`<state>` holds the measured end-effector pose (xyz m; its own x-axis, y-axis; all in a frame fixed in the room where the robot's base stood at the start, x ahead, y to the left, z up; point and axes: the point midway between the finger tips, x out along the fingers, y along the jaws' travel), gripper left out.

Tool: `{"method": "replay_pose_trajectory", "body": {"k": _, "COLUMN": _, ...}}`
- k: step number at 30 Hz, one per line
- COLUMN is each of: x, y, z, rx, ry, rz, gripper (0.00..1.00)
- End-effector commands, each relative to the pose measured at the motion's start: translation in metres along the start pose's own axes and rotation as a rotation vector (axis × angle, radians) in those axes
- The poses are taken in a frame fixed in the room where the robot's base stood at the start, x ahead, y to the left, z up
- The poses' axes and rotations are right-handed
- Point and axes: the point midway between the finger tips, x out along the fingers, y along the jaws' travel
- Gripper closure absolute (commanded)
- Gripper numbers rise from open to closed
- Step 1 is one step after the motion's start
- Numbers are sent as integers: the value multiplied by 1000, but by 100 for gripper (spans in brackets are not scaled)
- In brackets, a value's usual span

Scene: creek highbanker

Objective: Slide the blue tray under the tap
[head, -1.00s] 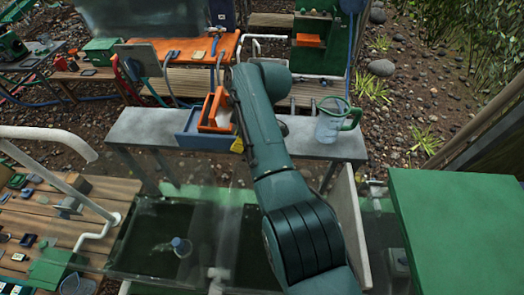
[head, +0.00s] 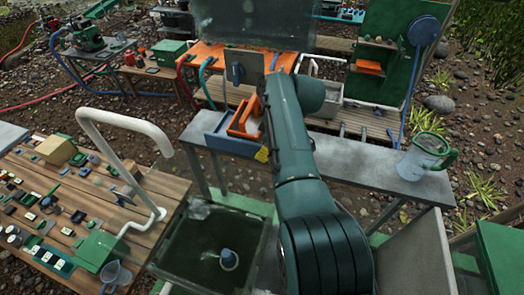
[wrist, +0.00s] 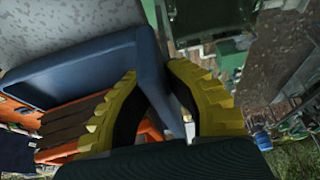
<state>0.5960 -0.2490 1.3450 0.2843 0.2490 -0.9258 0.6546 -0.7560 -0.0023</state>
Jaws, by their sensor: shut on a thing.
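The blue tray (head: 226,140) lies near the left end of the grey bench (head: 345,160), with an orange slotted piece (head: 243,120) in it. My gripper (head: 262,153) is at the tray's near right corner. In the wrist view, the yellow fingers of my gripper (wrist: 158,82) are shut on a wall of the blue tray (wrist: 75,75), one finger on each side. The orange piece (wrist: 80,125) shows beside the left finger. My arm hides part of the tray's right side in the head view. I cannot surely identify the tap.
A clear jug with a green handle (head: 425,158) stands at the bench's right end. A white curved pipe (head: 125,120) rises by the wooden table (head: 70,225) at left. A water-filled tank (head: 205,245) is in front. The bench is clear between tray and jug.

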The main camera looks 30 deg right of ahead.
Motion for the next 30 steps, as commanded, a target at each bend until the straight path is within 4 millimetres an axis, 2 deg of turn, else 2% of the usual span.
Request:
{"method": "replay_pose_trajectory", "body": {"k": 7, "x": 4, "y": -1, "z": -3, "rx": -3, "ry": 7, "rz": -1, "gripper": 100}}
{"method": "replay_pose_trajectory", "body": {"k": 8, "x": 4, "y": -1, "z": -3, "rx": -3, "ry": 8, "rz": -1, "gripper": 83}}
{"method": "replay_pose_trajectory", "body": {"k": 12, "x": 3, "y": -1, "z": -3, "rx": -3, "ry": 7, "rz": 0, "gripper": 59}}
{"method": "replay_pose_trajectory", "body": {"k": 23, "x": -4, "y": 0, "z": -2, "rx": -3, "ry": 5, "rz": 2, "gripper": 59}}
{"method": "replay_pose_trajectory", "body": {"k": 26, "x": -19, "y": 1, "z": -3, "rx": -3, "ry": 7, "rz": 5, "gripper": 59}}
{"method": "replay_pose_trajectory", "body": {"k": 30, "x": -55, "y": 1, "z": -2, "rx": -3, "ry": 7, "rz": 6, "gripper": 59}}
